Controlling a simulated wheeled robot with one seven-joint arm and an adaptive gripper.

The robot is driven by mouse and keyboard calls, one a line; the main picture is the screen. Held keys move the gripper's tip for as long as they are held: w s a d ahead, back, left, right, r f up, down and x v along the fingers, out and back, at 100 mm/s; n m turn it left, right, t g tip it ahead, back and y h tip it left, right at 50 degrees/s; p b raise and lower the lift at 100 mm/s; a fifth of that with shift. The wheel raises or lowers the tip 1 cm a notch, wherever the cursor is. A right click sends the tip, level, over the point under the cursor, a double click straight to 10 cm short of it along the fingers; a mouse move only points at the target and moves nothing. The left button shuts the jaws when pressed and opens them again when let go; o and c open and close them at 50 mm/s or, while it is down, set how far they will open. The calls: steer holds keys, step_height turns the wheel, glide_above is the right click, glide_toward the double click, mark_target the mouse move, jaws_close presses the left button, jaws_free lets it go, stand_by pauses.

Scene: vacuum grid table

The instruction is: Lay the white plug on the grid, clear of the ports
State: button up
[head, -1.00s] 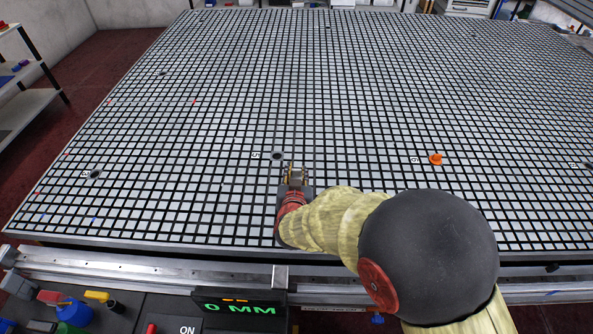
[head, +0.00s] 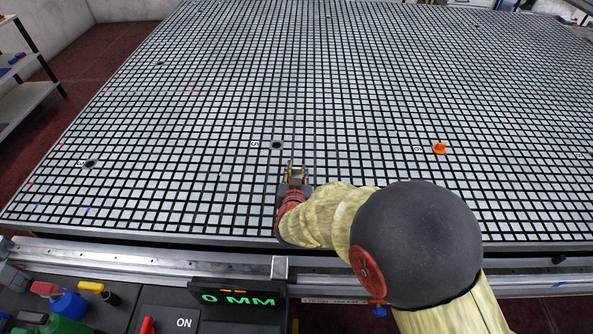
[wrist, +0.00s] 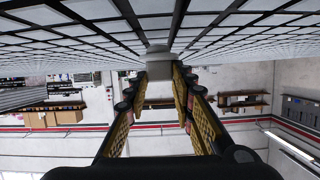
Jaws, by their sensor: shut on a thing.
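My gripper (head: 297,172) is low over the near part of the grid table (head: 200,205), in front of the port marked 5 (head: 277,145) and slightly right of it. In the wrist view, my gripper (wrist: 166,85) is shut on the white plug (wrist: 158,66), a pale piece between the fingertips. The plug is close to the grid surface, which fills the top of that view; I cannot tell whether it touches. In the head view the fingers mostly hide the plug.
An orange plug (head: 439,148) stands by the label 6 at right. Another dark port (head: 90,163) lies at left. The grid around my gripper is bare. A metal rail (head: 140,257) and a console with a green display (head: 238,299) run along the near edge.

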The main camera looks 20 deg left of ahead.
steer(key=shift+f+b, duration=0.45)
steer(key=shift+f, duration=0.25)
stand_by(0.6)
steer(key=o, duration=1.1)
steer(key=v, duration=1.2)
steer(key=d+r+g+y, duration=0.1)
steer(key=d+r+g, duration=0.3)
steer(key=d+r, duration=0.75)
steer(key=s+d+r+m+g+h, duration=0.1)
steer(key=s+d, duration=0.5)
steer(key=d, duration=0.1)
steer(key=s+d+r+g+h, duration=0.1)
steer(key=s+d+h, duration=0.1)
steer(key=s+d, duration=0.4)
steer(key=s+d+r+m+g+h, duration=0.1)
steer(key=s+d+r+g, duration=0.1)
steer(key=s+d, duration=0.4)
steer(key=shift+d+m, duration=0.3)
steer(key=shift+d, duration=1.35)
